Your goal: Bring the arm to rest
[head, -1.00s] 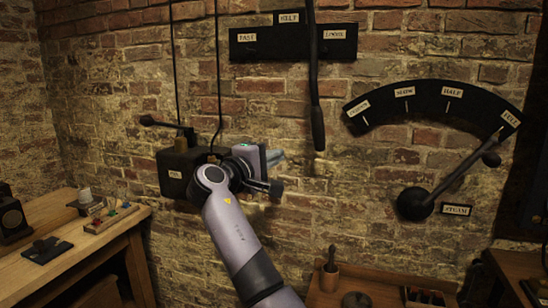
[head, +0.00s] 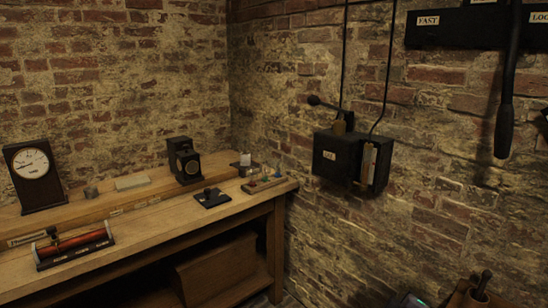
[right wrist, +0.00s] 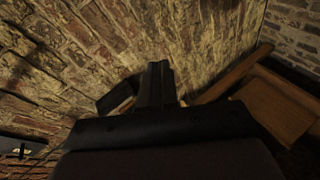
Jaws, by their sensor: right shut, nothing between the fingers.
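My right gripper shows in the right wrist view (right wrist: 158,84), its dark fingers together and empty, with brick wall beyond them. In the head view only a small piece of what looks like my right arm shows at the bottom edge; its gripper cannot be made out there. My left gripper is in neither current view.
A black wall box (head: 350,160) with a lever on top hangs right of the wooden bench (head: 140,222). The bench holds a clock (head: 36,175), a red coil (head: 73,246) and a black key (head: 212,198). A long black lever (head: 505,110) hangs at right.

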